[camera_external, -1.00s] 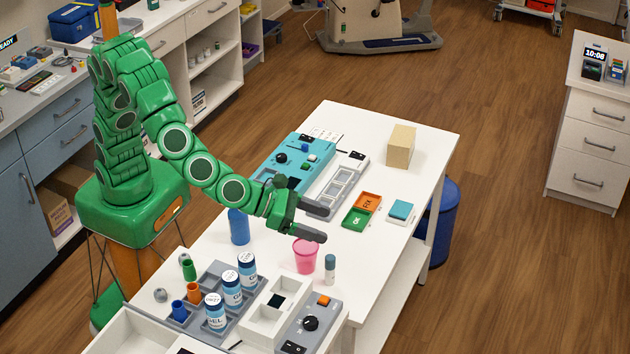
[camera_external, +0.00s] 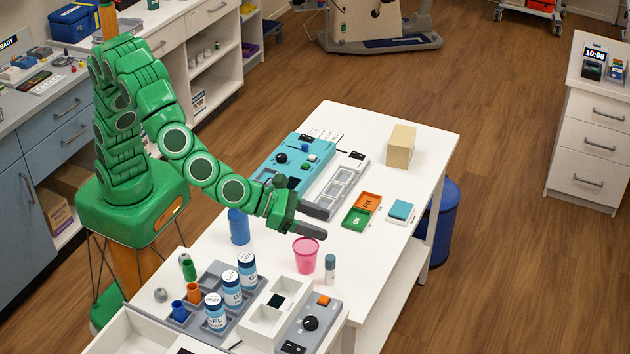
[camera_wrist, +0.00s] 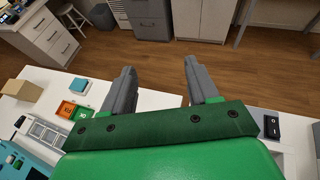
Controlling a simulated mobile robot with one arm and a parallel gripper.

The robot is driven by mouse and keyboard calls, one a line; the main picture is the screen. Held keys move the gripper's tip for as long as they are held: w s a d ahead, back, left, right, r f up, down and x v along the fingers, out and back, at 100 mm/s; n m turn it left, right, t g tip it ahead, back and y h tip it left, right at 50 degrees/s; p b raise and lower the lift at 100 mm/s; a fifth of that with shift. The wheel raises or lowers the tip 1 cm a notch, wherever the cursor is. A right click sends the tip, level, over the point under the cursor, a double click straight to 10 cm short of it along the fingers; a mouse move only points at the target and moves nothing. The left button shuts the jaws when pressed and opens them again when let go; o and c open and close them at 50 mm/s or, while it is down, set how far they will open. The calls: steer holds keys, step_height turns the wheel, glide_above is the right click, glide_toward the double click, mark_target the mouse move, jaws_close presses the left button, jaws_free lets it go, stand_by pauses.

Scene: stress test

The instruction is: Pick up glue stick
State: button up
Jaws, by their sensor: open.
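The glue stick appears to be the small upright grey-teal cylinder (camera_external: 330,269) on the white table, just right of a pink cup (camera_external: 305,256). My gripper (camera_external: 321,222) is open and empty above the table, beyond the cup and the cylinder in the external view. Its two grey fingers are apart and touch neither. In the wrist view my gripper (camera_wrist: 159,70) shows its spread fingers with floor and table edge between them. The cylinder does not show in the wrist view.
A blue bottle (camera_external: 239,227) stands left of the cup. A grey rack with blue-and-white jars (camera_external: 232,287) and a control box (camera_external: 309,322) are nearer the camera. Orange and green trays (camera_external: 367,202), a teal block (camera_external: 401,209) and a tan block (camera_external: 400,147) stand farther back.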

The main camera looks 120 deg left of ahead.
step_height(320, 180, up, 5)
steer(key=n+g+h, duration=0.4)
steer(key=n+h, duration=0.6)
steer(key=n, duration=0.4)
glide_above(330, 258)
steer(key=w, duration=0.1)
step_height(330, 258, down, 6)
steer(key=s+a+r+n+h, duration=0.5)
steer(key=s+r+n+h, duration=0.1)
steer(key=n, duration=0.1)
steer(key=shift+w+d+f, duration=0.35)
steer(key=shift+f, duration=3.75)
steer(key=shift+w+d+f, duration=0.35)
steer(key=shift+w+f, duration=0.05)
steer(key=shift+f, duration=3.65)
steer(key=shift+w+d+f, duration=0.35)
steer(key=shift+f, duration=3.75)
steer(key=shift+w+d+f, duration=0.7)
steer(key=shift+w+d, duration=0.05)
steer(key=shift+w, duration=0.2)
steer(key=shift+w+d+f+g, duration=0.3)
steer(key=shift+w+d+f, duration=0.15)
steer(key=shift+d, duration=0.2)
